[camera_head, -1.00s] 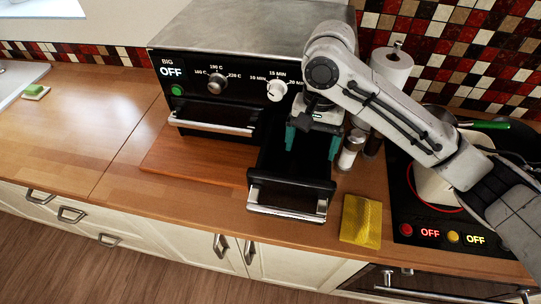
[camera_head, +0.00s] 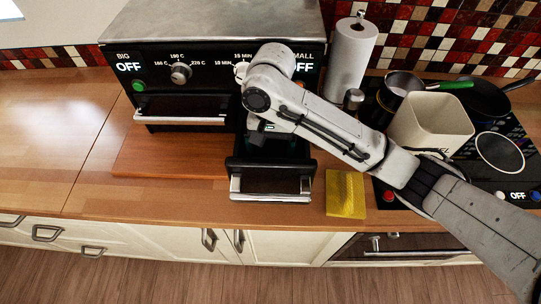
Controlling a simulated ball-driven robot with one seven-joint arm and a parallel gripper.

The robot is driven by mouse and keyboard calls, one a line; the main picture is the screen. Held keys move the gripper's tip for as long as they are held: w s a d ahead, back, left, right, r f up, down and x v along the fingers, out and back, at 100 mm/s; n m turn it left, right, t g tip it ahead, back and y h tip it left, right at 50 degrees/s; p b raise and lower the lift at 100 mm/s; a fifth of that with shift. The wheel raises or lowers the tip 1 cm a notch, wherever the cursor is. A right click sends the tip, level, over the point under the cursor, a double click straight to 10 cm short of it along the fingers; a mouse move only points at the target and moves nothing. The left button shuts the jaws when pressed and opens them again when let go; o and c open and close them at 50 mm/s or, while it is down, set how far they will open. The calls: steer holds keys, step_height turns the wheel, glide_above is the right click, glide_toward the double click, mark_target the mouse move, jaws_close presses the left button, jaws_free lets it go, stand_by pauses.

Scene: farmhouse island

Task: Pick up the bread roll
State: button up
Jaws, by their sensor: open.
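No bread roll can be made out in view. The small oven's pulled-out drawer (camera_head: 270,187) juts over the counter's front, and its inside is mostly hidden by my arm and in shadow. My gripper (camera_head: 280,148) points down at the drawer's opening, with its teal fingers low and largely hidden by my wrist and the dark drawer walls. It is open. I cannot see whether anything lies between the fingers.
The oven (camera_head: 190,60) stands behind, its big drawer (camera_head: 180,112) shut. A wooden board (camera_head: 165,158) lies left of the open drawer, a yellow cloth (camera_head: 346,194) right of it. A paper roll (camera_head: 350,58), a beige container (camera_head: 430,122) and a pan (camera_head: 485,97) stand farther right.

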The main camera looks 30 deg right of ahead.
mark_target(271, 150)
steer(key=shift+s+f, duration=0.1)
steer(key=shift+f, duration=0.8)
steer(key=c, duration=1.2)
steer(key=shift+o, duration=0.2)
step_height(271, 150, up, 10)
steer(key=shift+r+p, duration=0.1)
steer(key=shift+p, duration=0.45)
